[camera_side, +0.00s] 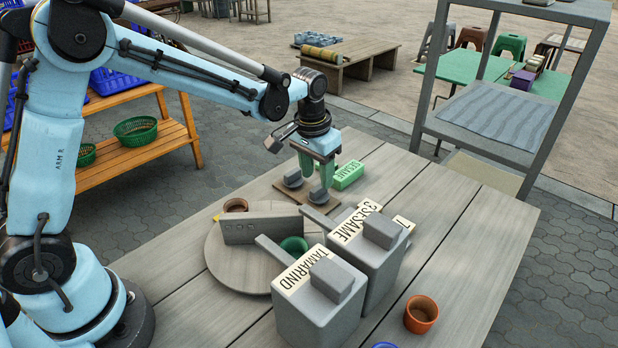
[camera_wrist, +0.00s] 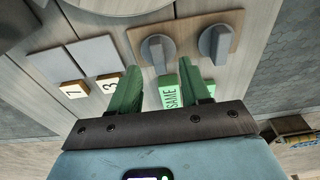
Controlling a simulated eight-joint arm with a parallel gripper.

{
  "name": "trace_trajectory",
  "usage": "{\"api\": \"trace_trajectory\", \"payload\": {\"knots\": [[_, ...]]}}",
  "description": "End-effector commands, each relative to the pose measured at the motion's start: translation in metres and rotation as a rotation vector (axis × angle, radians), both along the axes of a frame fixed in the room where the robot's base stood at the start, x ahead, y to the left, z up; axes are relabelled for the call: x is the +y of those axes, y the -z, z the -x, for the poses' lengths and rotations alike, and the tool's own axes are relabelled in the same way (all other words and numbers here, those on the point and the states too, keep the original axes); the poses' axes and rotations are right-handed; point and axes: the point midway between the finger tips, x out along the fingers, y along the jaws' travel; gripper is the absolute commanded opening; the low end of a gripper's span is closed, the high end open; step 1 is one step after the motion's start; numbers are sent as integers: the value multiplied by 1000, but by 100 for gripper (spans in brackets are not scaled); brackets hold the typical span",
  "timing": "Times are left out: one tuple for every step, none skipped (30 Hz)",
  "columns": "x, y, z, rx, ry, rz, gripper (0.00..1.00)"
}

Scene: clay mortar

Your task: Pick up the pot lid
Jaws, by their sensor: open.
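I cannot tell for certain which part is the pot lid. Two boxy grey pots stand at the front centre of the table: one labelled TAMARIND (camera_side: 318,312), the other (camera_side: 372,262) beside a SESAME label. Each has a grey block on top, and these tops may be lids. My gripper (camera_side: 316,174) has green fingers pointing down over the table's far side, beyond the pots. Its fingers are apart with nothing held between them, as the wrist view (camera_wrist: 162,76) also shows.
A round board (camera_side: 222,262) holds a long grey block (camera_side: 262,230). An orange cup (camera_side: 421,313) stands front right.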

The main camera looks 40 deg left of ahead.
Motion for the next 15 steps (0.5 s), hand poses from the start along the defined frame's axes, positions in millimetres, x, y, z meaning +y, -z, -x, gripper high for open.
{"api": "trace_trajectory", "payload": {"knots": [[-1, 8, -1, 0, 1, 0, 47], [-2, 13, -1, 0, 1, 0, 47], [-1, 18, -1, 0, 0, 0, 47], [-1, 22, -2, -1, 0, 0, 47], [-1, 25, -2, -1, 0, 0, 47], [-1, 29, -3, -1, 0, 0, 47], [-1, 31, -3, -1, 0, 0, 47], [-1, 32, -3, -2, 0, 1, 47], [-1, 34, -3, -2, 0, 1, 47], [-1, 34, -3, -2, 1, 1, 47], [-1, 34, -3, -2, 0, 1, 47], [-1, 34, -3, -2, 0, 1, 47], [-1, 34, -3, -2, 0, 1, 47], [-1, 34, -3, -2, 0, 1, 47], [-1, 34, -3, -2, 1, 1, 47]]}}
